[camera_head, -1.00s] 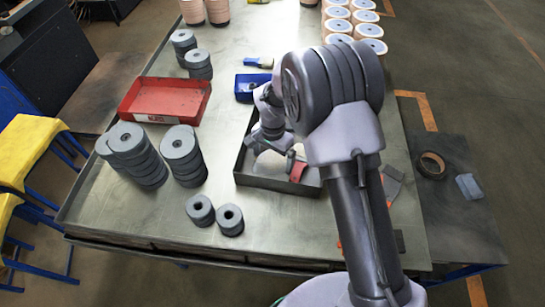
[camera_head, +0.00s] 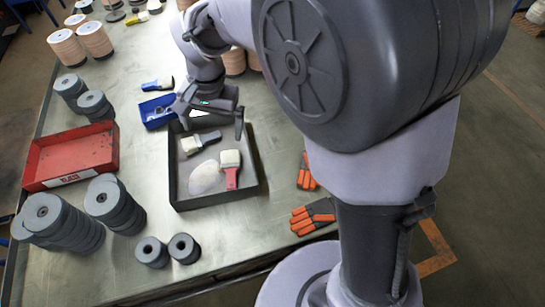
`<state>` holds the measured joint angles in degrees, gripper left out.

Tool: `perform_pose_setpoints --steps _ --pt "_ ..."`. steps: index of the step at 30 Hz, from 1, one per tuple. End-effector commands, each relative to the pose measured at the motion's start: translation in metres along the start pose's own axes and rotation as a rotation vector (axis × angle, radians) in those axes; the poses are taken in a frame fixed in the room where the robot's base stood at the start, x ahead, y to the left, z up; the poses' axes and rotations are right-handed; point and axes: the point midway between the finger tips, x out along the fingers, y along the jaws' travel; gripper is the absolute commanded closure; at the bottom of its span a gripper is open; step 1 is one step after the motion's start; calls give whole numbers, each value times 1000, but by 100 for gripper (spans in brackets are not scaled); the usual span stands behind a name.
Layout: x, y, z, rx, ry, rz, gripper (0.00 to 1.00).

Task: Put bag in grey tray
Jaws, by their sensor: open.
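The dark grey tray (camera_head: 222,201) sits on the metal table below my gripper. A pale, rounded, flat thing (camera_head: 206,177), perhaps the bag, lies inside it on the tray floor. Beside it in the tray are a brush with a red handle (camera_head: 231,170) and a brush with a dark handle (camera_head: 201,144). My gripper (camera_head: 210,118) is open above the tray's back edge, its fingers spread. A small white and green patch shows between the fingers; I cannot tell what it is. My gripper appears apart from the pale thing.
A blue box (camera_head: 158,112) stands behind the tray, with a blue-handled brush (camera_head: 157,84) near it. A red tray (camera_head: 72,157) and stacks of grey discs (camera_head: 115,203) are to the left. Orange and grey gloves (camera_head: 313,215) lie at right.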

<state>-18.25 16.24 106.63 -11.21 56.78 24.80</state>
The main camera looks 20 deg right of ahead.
Motion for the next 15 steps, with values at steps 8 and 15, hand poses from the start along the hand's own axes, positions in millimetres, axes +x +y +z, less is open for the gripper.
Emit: perform_pose_setpoints --steps 8,15 --pt "-126 138 88 -29 238 -190 0" --pt "-126 171 127 -52 328 -224 0"
